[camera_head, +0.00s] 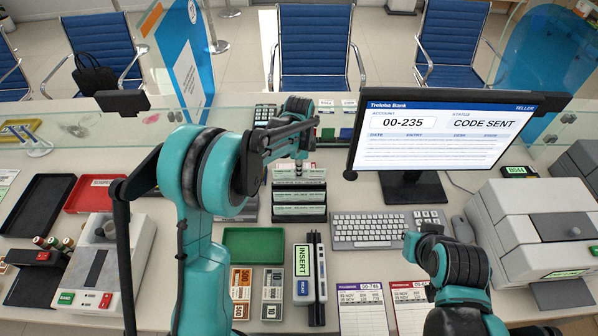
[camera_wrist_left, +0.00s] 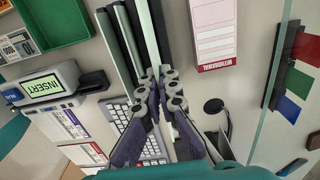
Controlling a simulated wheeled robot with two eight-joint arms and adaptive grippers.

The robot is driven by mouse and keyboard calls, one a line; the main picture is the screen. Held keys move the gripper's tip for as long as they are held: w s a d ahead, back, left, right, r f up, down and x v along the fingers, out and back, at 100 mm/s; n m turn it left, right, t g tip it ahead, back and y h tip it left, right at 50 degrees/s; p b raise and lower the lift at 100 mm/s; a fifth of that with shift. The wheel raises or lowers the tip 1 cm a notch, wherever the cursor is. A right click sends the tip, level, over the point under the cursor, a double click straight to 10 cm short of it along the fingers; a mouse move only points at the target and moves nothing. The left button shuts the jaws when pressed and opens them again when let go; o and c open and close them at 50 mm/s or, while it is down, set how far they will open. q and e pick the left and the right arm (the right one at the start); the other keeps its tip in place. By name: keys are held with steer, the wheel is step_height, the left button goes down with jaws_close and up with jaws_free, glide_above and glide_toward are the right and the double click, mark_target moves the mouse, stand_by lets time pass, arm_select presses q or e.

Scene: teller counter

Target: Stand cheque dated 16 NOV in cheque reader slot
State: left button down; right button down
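The cheque rack (camera_head: 299,214) stands mid-counter in the head view, with pale cheques upright in dark holders. Their dates are too small to read. My left gripper (camera_head: 298,170) reaches down at the rack's back row. In the left wrist view its fingertips (camera_wrist_left: 165,76) are close together around the end of a thin pale strip (camera_wrist_left: 150,30), seen edge-on. I cannot tell if they grip it. The cheque reader (camera_head: 310,278), its screen reading INSERT, is nearer me; its slot looks empty. It also shows in the left wrist view (camera_wrist_left: 42,88).
A green tray (camera_head: 253,245) and banknote stacks (camera_head: 241,290) lie left of the reader. A keyboard (camera_head: 382,231) and monitor (camera_head: 447,130) stand to the right. Printed sheets (camera_head: 362,308) lie right of the reader. A glass screen runs along the back.

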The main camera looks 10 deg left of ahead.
arm_select(q)
steer(key=shift+r+p, duration=1.95)
steer(key=shift+r, duration=1.2)
